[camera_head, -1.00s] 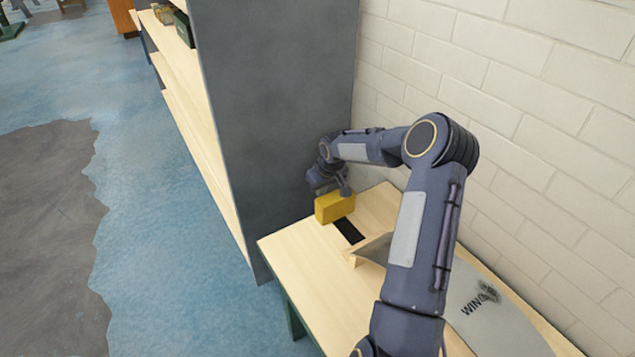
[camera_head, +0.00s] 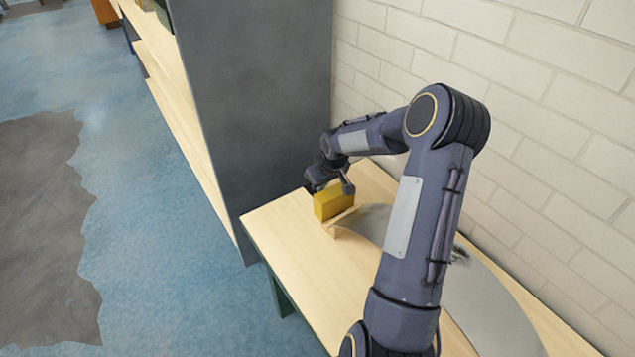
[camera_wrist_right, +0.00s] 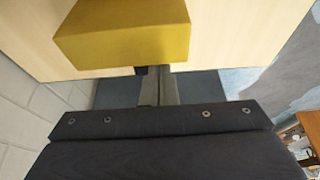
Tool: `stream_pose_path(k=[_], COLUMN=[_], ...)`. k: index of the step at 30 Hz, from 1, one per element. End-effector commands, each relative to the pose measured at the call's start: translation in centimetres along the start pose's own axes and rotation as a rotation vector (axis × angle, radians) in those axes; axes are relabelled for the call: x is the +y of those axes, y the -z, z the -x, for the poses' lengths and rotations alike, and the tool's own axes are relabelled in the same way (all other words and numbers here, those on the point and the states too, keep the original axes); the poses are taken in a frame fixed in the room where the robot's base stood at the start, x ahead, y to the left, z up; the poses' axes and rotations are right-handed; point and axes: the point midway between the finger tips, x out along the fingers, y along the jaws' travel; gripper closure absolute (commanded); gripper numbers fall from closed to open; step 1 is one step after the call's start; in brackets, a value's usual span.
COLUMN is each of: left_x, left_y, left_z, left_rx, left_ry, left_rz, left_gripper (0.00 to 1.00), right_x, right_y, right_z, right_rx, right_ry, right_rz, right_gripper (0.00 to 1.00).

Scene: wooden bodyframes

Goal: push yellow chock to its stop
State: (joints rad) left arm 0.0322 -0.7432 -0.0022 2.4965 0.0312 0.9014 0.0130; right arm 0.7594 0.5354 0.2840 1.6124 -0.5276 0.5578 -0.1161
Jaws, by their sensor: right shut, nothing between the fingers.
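I cannot tell whether the chock touches that wooden end. My right gripper (camera_head: 347,188) is shut and empty, low at the chock's far side. In the right wrist view the chock (camera_wrist_right: 122,38) lies just beyond the shut fingers (camera_wrist_right: 156,78); whether they touch it is unclear. My left gripper is not in view.
A tall grey cabinet side (camera_head: 255,110) stands at the bench's far end, and a white brick wall (camera_head: 540,130) runs along the right. My right arm hides part of the wing panel. The bench's left part is clear.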

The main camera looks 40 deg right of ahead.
Motion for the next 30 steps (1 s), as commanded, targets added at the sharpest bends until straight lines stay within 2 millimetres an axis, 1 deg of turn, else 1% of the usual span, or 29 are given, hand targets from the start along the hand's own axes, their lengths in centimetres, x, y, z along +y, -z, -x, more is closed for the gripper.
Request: stream_pose_path(k=[1, 10, 13, 17, 21, 24, 27, 30], left_x=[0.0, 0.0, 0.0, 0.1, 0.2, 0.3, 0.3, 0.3], left_y=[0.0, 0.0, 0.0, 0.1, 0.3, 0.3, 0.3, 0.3], left_z=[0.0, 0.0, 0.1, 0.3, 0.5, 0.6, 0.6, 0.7], left_rx=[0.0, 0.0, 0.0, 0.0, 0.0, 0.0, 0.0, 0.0], left_ry=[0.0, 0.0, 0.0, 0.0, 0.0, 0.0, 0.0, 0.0], left_rz=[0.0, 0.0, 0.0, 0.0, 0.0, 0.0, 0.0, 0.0], left_gripper=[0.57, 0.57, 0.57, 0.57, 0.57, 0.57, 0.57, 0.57], right_x=[0.0, 0.1, 0.1, 0.2, 0.2, 0.1, 0.1, 0.0], right_y=[-0.9, -1.2, -1.1, -0.9, -0.5, -0.2, -0.1, 0.0], right_z=[-0.1, -0.2, 0.2, 2.1, 4.7, 6.2, 7.1, 7.6], right_rx=[-0.024, -0.032, -0.031, -0.026, -0.015, -0.011, -0.008, -0.006], right_ry=[0.003, 0.003, 0.002, -0.002, -0.003, -0.002, -0.001, 0.0], right_rz=[-0.003, -0.005, -0.006, -0.005, -0.003, -0.002, -0.001, 0.0], right_gripper=[1.0, 1.0, 1.0, 1.0, 1.0, 1.0, 1.0, 1.0])
